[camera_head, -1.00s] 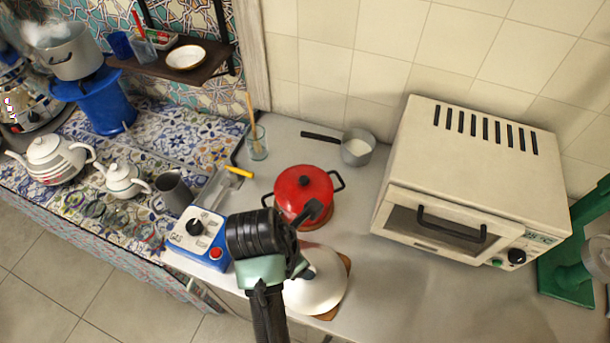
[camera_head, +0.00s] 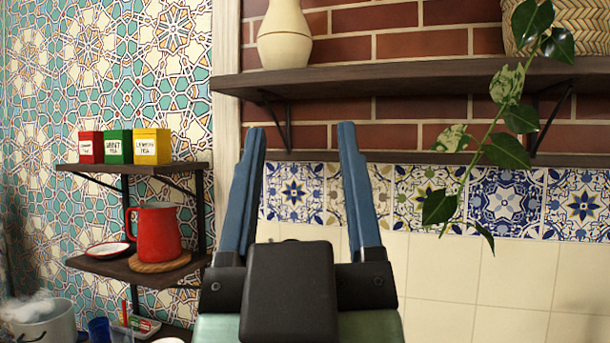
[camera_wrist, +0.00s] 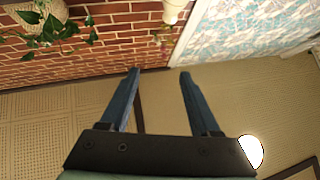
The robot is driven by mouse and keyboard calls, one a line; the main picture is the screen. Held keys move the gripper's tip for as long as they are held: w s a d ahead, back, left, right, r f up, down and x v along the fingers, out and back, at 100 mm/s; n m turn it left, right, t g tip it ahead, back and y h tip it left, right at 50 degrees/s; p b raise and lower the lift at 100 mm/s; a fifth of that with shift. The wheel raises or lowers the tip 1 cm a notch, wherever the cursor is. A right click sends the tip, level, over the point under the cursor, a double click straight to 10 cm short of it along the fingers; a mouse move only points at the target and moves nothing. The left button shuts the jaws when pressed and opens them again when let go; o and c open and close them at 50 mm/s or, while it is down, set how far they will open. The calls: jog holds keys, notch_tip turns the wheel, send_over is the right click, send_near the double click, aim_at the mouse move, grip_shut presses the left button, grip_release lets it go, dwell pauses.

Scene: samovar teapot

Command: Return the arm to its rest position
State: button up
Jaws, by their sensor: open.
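My gripper (camera_head: 302,150) is raised upright in front of the head camera, with its two blue fingers spread wide and nothing between them. Behind it are the brick wall and the tiled wall. The gripper also shows in the wrist view (camera_wrist: 157,72), open and empty, with the brick wall and ceiling beyond it.
A dark upper shelf (camera_head: 400,83) holds a cream vase (camera_head: 285,38), a woven basket (camera_head: 580,28) and a trailing plant (camera_head: 505,150). On smaller shelves at left are several tea tins (camera_head: 117,147) and a red jug (camera_head: 155,232). A steaming pot (camera_head: 45,322) is at lower left.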

jog(key=shift+s+d+r+m+t, duration=0.15)
jog(key=shift+s+r+m+t, duration=0.3)
jog(key=shift+s+r, duration=0.35)
jog(key=shift+f, duration=0.1)
notch_tip(320, 180, down, 2)
jog(key=shift+f+b, duration=0.1)
jog(key=shift+b, duration=1)
